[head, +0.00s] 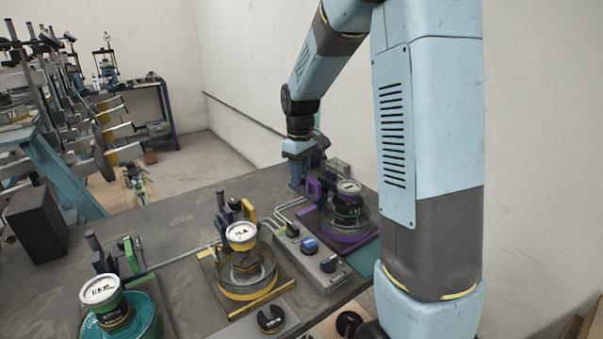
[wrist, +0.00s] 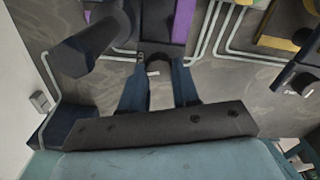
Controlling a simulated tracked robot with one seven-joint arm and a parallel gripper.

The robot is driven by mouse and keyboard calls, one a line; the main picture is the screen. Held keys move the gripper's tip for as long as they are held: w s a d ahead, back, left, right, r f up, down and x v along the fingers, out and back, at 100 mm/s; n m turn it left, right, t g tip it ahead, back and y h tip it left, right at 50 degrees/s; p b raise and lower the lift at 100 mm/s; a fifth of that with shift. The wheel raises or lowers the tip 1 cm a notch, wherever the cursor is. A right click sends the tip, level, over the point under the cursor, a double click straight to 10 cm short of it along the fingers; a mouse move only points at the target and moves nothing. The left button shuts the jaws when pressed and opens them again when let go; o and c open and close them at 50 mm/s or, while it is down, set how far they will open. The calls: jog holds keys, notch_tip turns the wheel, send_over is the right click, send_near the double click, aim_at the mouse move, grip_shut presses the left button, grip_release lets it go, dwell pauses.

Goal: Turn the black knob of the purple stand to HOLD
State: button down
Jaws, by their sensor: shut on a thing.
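The purple stand (head: 352,238) is at the far right of the table, with a black jar with a round white-faced top (head: 347,202) on it. Its purple upright (head: 314,188) also shows in the wrist view (wrist: 182,20). My gripper (head: 299,174) is lowered at the stand's back left side. In the wrist view, my gripper (wrist: 158,76) has its two blue fingers on either side of a black knob (wrist: 157,62) and is shut on it. A small pale label lies beside the knob, too small to read. The knob's pointing direction cannot be told, and the head view hides it.
A dark post (wrist: 92,45) stands close left of my gripper in the wrist view. A yellow stand (head: 246,290), a teal stand (head: 150,315) and a grey box with knobs (head: 318,262) share the table. Pale pipes run between them.

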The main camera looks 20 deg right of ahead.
jog(key=shift+w+r+m, duration=0.1)
jog(key=shift+w+m, duration=0.05)
jog(key=shift+m, duration=0.15)
dwell(0.4)
jog(key=c, duration=1.1)
grip_release()
notch_tip(320, 180, up, 14)
jog(key=shift+f, duration=0.25)
